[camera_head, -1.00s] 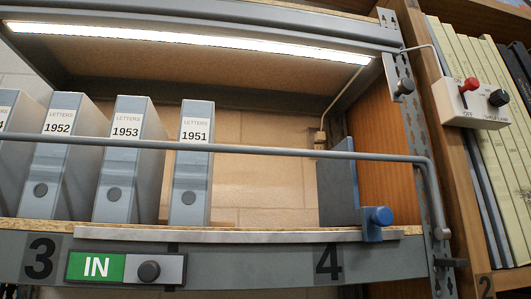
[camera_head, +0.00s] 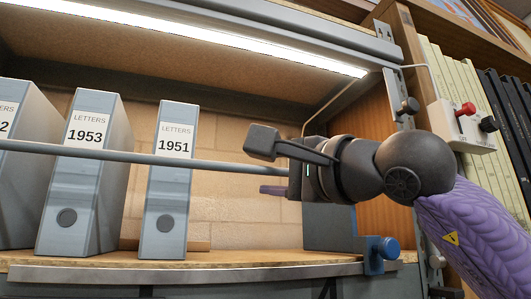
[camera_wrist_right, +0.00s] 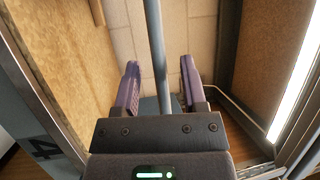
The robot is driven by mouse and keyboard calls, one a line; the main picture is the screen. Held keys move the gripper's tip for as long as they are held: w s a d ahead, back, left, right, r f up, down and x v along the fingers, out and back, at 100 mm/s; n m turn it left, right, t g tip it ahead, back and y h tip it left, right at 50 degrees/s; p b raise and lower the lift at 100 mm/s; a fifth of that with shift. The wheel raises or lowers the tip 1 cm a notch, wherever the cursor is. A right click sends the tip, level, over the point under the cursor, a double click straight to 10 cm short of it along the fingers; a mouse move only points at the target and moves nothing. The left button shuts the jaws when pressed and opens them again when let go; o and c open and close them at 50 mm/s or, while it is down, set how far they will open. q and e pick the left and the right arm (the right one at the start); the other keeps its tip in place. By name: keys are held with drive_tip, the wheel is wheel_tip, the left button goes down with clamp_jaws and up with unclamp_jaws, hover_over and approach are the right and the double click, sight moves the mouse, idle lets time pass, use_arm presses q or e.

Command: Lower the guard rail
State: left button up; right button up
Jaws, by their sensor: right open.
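The guard rail (camera_head: 120,155) is a grey bar running across the shelf front, before the binders. Its right end is hidden behind my right gripper in the head view. My right gripper (camera_head: 274,182) comes in from the right at the rail, past the 1951 binder. In the right wrist view the same gripper (camera_wrist_right: 160,75) is open. The rail (camera_wrist_right: 156,45) passes between its two purple fingers, with a gap visible on each side. A blue knob (camera_head: 384,248) sits on the shelf edge below my wrist. My left gripper is out of view.
Grey letter binders, including 1953 (camera_head: 85,175) and 1951 (camera_head: 168,180), stand behind the rail. The shelf right of 1951 is mostly clear. A white switch box (camera_head: 462,125) with red and black knobs is on the right upright, near my arm.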

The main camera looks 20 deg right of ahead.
drive_tip(key=shift+w+a+r, duration=0.15)
drive_tip(key=shift+w+a, duration=0.15)
drive_tip(key=shift+w, duration=0.35)
clamp_jaws()
idle(1.0)
